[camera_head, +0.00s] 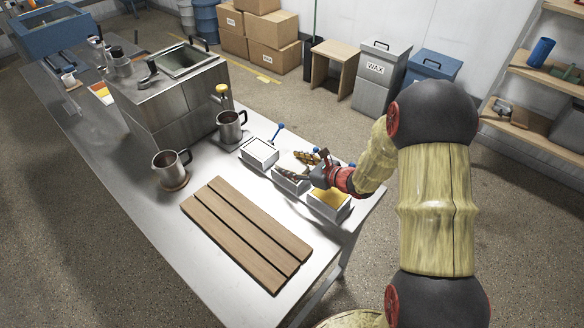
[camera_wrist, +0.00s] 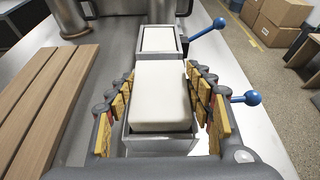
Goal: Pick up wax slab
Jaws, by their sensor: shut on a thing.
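The wax slab (camera_wrist: 160,92) is a white block with rounded edges, between my fingers in the middle of the wrist view. My gripper (camera_wrist: 160,84) is shut on its left and right sides with yellow-padded fingers. The slab stands above the rim of a grey metal mould (camera_wrist: 160,143); I cannot tell whether its underside is clear of it. In the head view my gripper (camera_head: 305,166) is over this middle mould (camera_head: 288,184) and mostly hides the slab.
A mould with white filling (camera_head: 260,152) stands just beyond, and one with yellow filling (camera_head: 330,199) stands nearer. Wooden boards (camera_head: 245,232) lie left of the moulds. Two metal jugs (camera_head: 170,168) and (camera_head: 231,125) stand farther back. Blue-knobbed levers (camera_wrist: 218,24) stick out right of the moulds.

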